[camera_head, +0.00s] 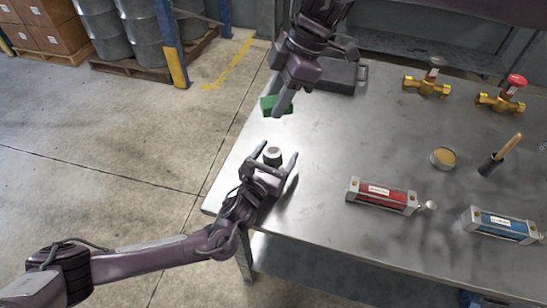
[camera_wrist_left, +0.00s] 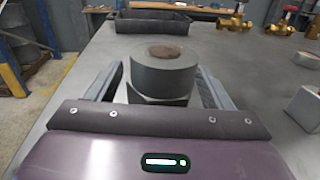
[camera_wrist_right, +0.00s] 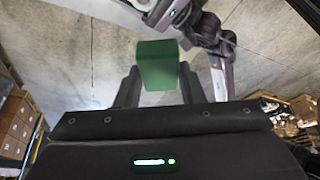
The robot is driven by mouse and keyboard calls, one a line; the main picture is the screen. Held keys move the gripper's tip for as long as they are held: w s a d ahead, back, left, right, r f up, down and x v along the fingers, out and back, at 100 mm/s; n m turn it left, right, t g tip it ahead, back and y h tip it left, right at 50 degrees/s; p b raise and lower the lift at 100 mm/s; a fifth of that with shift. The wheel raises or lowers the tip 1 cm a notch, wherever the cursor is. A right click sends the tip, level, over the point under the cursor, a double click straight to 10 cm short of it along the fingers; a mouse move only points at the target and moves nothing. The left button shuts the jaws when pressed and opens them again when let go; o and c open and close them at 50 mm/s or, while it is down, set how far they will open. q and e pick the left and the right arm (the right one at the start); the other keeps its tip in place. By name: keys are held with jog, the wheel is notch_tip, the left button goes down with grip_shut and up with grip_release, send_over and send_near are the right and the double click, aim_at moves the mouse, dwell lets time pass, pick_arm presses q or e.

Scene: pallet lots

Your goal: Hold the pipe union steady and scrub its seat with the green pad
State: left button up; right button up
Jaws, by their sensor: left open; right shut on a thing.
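The pipe union (camera_head: 272,154) is a short dark grey cylinder standing upright near the table's left edge. In the left wrist view the union (camera_wrist_left: 163,75) has a brownish patch on its top face. My left gripper (camera_head: 276,160) is open, with its fingers on either side of the union; I cannot tell whether they touch it. My right gripper (camera_head: 278,108) is shut on the green pad (camera_head: 268,104), above the table and behind the union. The pad (camera_wrist_right: 158,66) also shows between the fingers in the right wrist view.
A dark tray (camera_head: 340,78) lies behind my right gripper. Brass valves (camera_head: 427,86), a tin (camera_head: 443,157), a brush (camera_head: 499,156), a red cylinder (camera_head: 381,196) and a blue cylinder (camera_head: 502,225) stand to the right. The table (camera_head: 330,140) is clear between the union and these.

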aim_at(270, 154)
pick_arm(q)
jog(key=shift+c, duration=0.4)
jog(key=c, duration=1.4)
jog(key=shift+o, duration=0.2)
pick_arm(e)
jog(key=f+n+g, duration=0.1)
jog(key=f+n, duration=0.1)
jog(key=f, duration=0.1)
jog(key=w+f+n+h, duration=0.1)
jog(key=f+n, duration=0.2)
jog(key=w+a+f+n+g, duration=0.1)
jog(key=f+n, duration=0.2)
jog(key=shift+w+g+h, duration=0.15)
jog(key=shift+g+h, duration=0.15)
jog(key=shift+h, duration=0.1)
jog(key=shift+n, duration=0.4)
jog(key=shift+f, duration=2.7)
